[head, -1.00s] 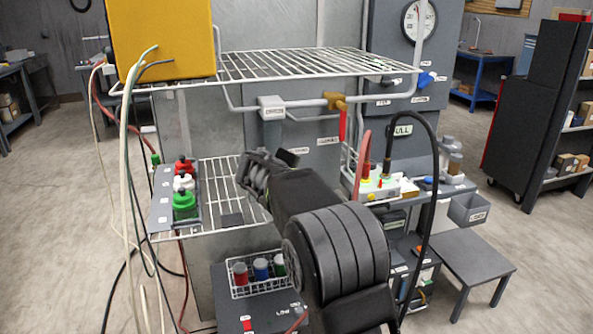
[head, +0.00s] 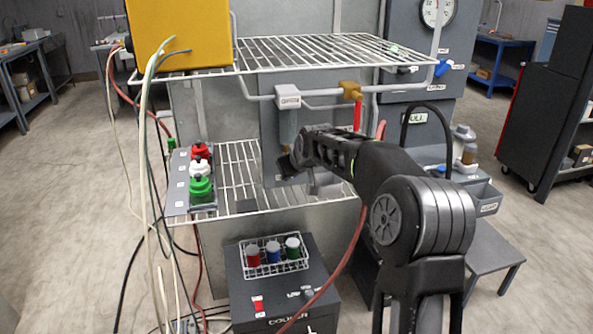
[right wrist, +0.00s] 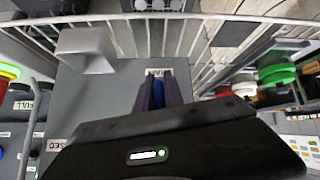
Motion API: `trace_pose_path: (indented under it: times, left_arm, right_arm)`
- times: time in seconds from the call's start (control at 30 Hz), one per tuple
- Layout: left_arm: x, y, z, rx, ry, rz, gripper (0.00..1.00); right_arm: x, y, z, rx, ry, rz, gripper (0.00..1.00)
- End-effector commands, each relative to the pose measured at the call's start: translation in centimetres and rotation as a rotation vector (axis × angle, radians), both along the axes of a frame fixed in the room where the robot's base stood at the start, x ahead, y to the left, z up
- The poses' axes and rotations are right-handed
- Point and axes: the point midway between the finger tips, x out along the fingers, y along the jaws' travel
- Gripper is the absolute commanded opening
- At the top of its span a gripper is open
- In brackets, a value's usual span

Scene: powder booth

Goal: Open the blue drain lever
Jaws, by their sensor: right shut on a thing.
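A blue lever (right wrist: 158,93) shows between the two fingers of my right gripper (right wrist: 157,90) in the right wrist view. The fingers are shut on it, in front of a grey panel with a small white label just beyond. Only a narrow strip of the lever shows, so its angle is hard to tell. In the head view my right gripper (head: 289,168) is at the grey panel (head: 271,115) under the upper wire shelf, and it hides the lever. My left gripper is in neither view.
A grey pipe with a brass valve (head: 350,90) and red handle (head: 358,115) is above my gripper. Another blue handle (head: 443,68) is at right. Hoses hang at left.

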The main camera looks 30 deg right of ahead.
Motion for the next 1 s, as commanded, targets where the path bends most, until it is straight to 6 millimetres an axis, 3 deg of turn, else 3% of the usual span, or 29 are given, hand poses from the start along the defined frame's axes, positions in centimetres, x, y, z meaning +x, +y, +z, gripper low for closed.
trace_pose_path:
  times: [0.3,0.77,0.8,1.0]
  left_arm:
    - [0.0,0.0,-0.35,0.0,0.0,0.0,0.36]
    - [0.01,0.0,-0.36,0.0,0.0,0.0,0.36]
    - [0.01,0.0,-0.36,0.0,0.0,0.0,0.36]
    - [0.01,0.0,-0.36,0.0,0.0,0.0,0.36]
  right_arm:
    - [0.23,0.59,0.0,0.114,-0.04,-0.002,0.0]
    - [0.27,0.79,-0.03,0.129,-0.044,-0.001,0.0]
    - [0.28,0.79,-0.04,0.129,-0.044,-0.001,0.16]
    - [0.27,0.78,-0.04,0.127,-0.043,0.0,0.33]
